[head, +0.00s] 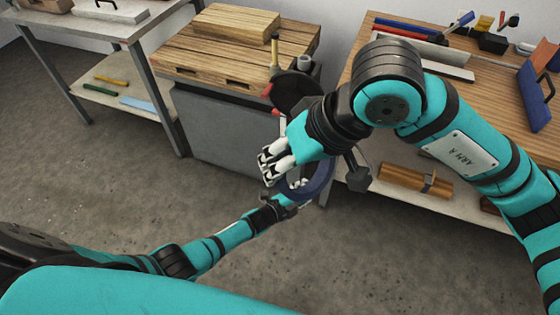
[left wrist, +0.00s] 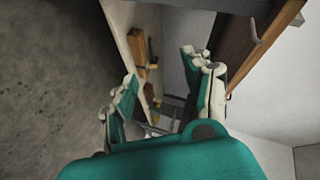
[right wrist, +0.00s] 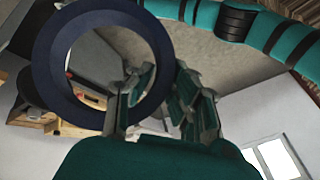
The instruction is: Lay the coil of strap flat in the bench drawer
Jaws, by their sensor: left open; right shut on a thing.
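The coil of strap is a dark blue ring (right wrist: 47,52), large and close in the right wrist view. My right gripper (right wrist: 155,85) is shut on its rim. In the head view the coil (head: 323,180) hangs beside my right gripper (head: 275,165), above the floor and partly hidden by it. My left gripper (head: 292,197) is just below, close to the coil; I cannot tell if they touch. In the left wrist view the left gripper (left wrist: 158,78) is open, with nothing visible between its fingers. No open drawer can be made out.
A wooden-topped grey cabinet (head: 225,135) with a wood block (head: 236,22) stands ahead. A bench (head: 460,100) with tools and a lower shelf holding a brown roll (head: 410,180) is at right. A shelved table (head: 100,60) is at left. Floor space is clear at lower left.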

